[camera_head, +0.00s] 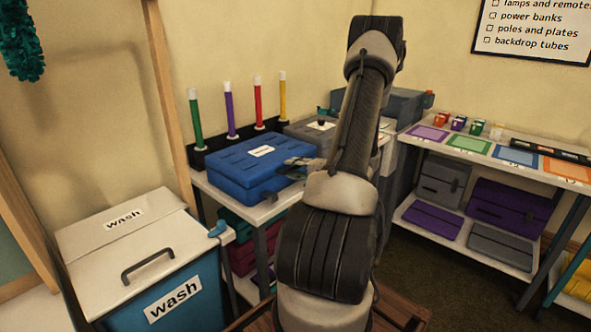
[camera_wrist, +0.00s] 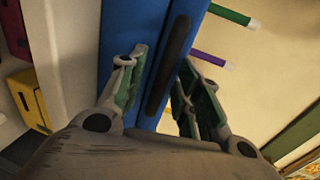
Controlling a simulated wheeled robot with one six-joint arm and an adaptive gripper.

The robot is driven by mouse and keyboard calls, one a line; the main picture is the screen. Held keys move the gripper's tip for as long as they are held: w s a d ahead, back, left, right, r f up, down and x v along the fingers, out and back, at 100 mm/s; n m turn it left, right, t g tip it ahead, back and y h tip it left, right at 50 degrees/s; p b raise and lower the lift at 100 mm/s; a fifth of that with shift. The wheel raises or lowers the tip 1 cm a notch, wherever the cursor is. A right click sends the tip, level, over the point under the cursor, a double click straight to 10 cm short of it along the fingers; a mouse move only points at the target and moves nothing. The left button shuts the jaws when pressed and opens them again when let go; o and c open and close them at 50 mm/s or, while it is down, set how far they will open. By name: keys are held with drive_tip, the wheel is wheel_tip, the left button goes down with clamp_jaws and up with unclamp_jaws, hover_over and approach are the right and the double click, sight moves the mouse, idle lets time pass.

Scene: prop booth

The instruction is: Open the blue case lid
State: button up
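The blue case (camera_head: 252,172) stands on a white-topped table, with a white label on its lid. The lid looks shut. My gripper (camera_head: 300,164) is at the case's right side, partly hidden by my arm. In the wrist view, my gripper (camera_wrist: 163,65) is open, with its two green-padded fingers apart. The blue case (camera_wrist: 118,30) fills the space behind them. A dark handle (camera_wrist: 170,62) on the case lies between the fingers. I cannot tell whether either finger touches it.
Behind the case, a black rack holds a green stick (camera_head: 196,120) and other coloured sticks. A grey case (camera_head: 310,132) stands to its right. A wash bin (camera_head: 185,290) is front left. A shelf table (camera_head: 480,150) with coloured mats is right.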

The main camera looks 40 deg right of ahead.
clamp_jaws()
